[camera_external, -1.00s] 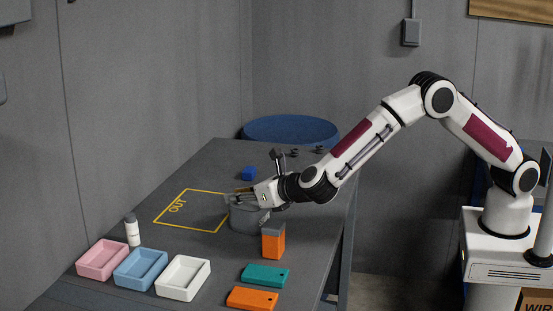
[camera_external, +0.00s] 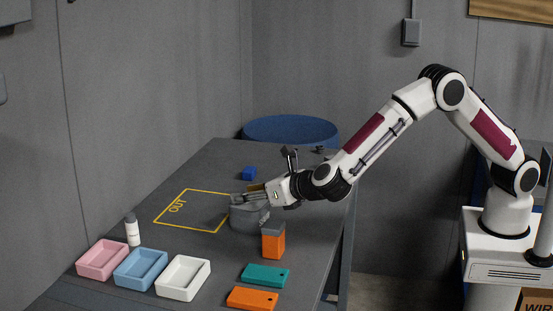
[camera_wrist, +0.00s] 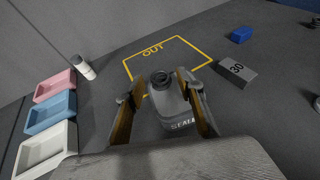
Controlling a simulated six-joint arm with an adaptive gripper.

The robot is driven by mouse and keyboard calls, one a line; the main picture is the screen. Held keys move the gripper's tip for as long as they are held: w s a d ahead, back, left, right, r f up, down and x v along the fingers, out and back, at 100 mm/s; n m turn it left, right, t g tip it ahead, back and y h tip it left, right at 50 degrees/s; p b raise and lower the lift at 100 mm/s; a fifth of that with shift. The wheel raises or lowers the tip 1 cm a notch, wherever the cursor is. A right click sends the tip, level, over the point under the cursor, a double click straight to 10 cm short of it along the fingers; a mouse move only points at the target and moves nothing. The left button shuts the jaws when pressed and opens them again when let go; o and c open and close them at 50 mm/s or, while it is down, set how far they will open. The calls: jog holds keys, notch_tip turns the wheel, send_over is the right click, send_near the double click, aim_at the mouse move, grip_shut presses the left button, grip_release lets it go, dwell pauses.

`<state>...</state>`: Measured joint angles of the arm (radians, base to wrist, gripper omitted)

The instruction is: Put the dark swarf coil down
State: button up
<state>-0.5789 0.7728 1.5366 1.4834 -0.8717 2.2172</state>
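A dark, ring-shaped thing, which looks like the swarf coil (camera_wrist: 161,79), shows between my fingertips in the wrist view. It is at the far end of a grey container (camera_wrist: 180,121) marked with letters starting "SEAL". I cannot tell whether it rests in or on the container. In the external view the grey container (camera_external: 249,217) stands on the table, and my gripper (camera_external: 246,199) is low at its top; the coil is not clear there. In the wrist view my gripper (camera_wrist: 160,77) has its brown-padded fingers spread, with gaps beside the dark ring.
The yellow OUT outline (camera_external: 190,190) is empty, left of the container. Pink (camera_external: 102,260), blue (camera_external: 140,269) and white trays (camera_external: 182,278) stand at front left near a white bottle (camera_external: 132,230). An orange box (camera_external: 273,241) stands close by; a blue block (camera_external: 249,173) lies behind.

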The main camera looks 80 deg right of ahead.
jog(key=v, duration=0.8)
jog(key=shift+s+r, duration=0.1)
jog(key=shift+r, duration=0.05)
dwell(0.6)
notch_tip(320, 180, up, 11)
jog(key=d+n+t+y, duration=0.2)
jog(key=n+y, duration=0.3)
jog(key=n, duration=0.4)
jog(key=s+d+r+n+g+y, duration=0.2)
jog(key=s+d+r+n+y, duration=0.15)
jog(key=s+r+n, duration=0.6)
jog(key=s+d+f+n+g+h, duration=0.1)
jog(key=s+d+f+n, duration=0.3)
jog(key=s, duration=0.6)
jog(key=s+d+f+n+g+h, duration=0.1)
jog(key=s+d+f+n+g, duration=0.2)
jog(key=s+d+n, duration=0.6)
jog(key=s+d+f+n+g+h, duration=0.1)
jog(key=s+d+f+n+g, duration=0.1)
jog(key=s+d+f+n, duration=0.4)
jog(key=s+n, duration=0.3)
jog(key=s, duration=0.4)
jog(key=shift+d+f+g, duration=0.3)
jog(key=shift+f+g, duration=0.05)
jog(key=shift+g, duration=0.05)
